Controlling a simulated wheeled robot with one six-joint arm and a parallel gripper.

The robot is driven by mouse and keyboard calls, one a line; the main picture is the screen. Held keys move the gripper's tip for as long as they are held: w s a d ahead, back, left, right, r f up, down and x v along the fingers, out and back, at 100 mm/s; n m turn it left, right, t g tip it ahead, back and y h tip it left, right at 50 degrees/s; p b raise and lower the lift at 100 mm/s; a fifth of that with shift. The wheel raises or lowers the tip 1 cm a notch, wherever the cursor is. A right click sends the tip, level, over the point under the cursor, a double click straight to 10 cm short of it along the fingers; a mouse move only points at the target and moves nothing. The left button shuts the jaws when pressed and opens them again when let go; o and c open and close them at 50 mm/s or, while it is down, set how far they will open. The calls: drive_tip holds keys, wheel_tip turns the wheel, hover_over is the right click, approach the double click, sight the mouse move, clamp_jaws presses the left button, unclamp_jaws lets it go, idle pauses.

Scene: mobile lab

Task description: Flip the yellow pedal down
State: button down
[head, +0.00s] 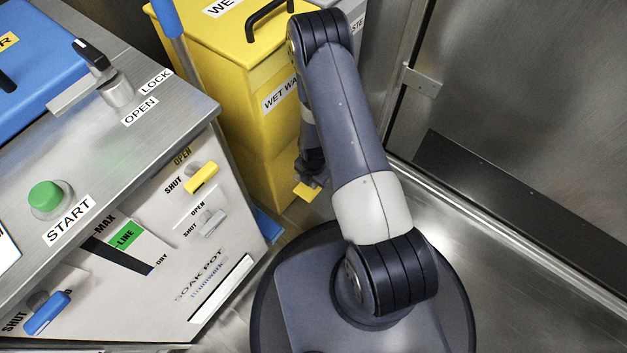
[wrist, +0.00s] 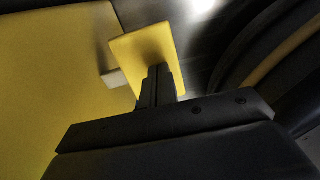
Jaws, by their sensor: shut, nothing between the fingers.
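The yellow pedal (head: 306,191) is a small flat plate low at the front of the yellow wet waste bin (head: 262,150). In the wrist view the pedal (wrist: 140,48) is a yellow plate with a pale grey stub at its left side, beside the bin's yellow wall (wrist: 50,70). My gripper (head: 318,181) is low beside the bin, at the pedal, partly hidden by my arm. In the wrist view my gripper (wrist: 157,72) is shut and empty, its dark fingertips overlapping the pedal's lower part. I cannot tell whether they touch it.
A steel counter (head: 185,85) with a soak pot panel, a green start button (head: 45,195) and small levers stands at the left. A blue-handled pole (head: 168,20) leans between counter and bin. A steel wall (head: 530,80) closes the right side. Steel floor (head: 500,290) is clear at the lower right.

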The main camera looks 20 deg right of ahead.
drive_tip(key=f+b, duration=0.2)
drive_tip(key=s+f+b, duration=0.1)
drive_tip(key=shift+d+f, duration=0.1)
drive_tip(key=shift+d, duration=0.15)
drive_tip(key=shift+w+r, duration=0.1)
drive_tip(key=shift+r, duration=0.25)
drive_tip(key=shift+r+p, duration=0.1)
drive_tip(key=shift+p, duration=0.2)
drive_tip(key=shift+w+r+p, duration=0.1)
drive_tip(key=shift+r+p, duration=0.35)
drive_tip(key=shift+r, duration=0.3)
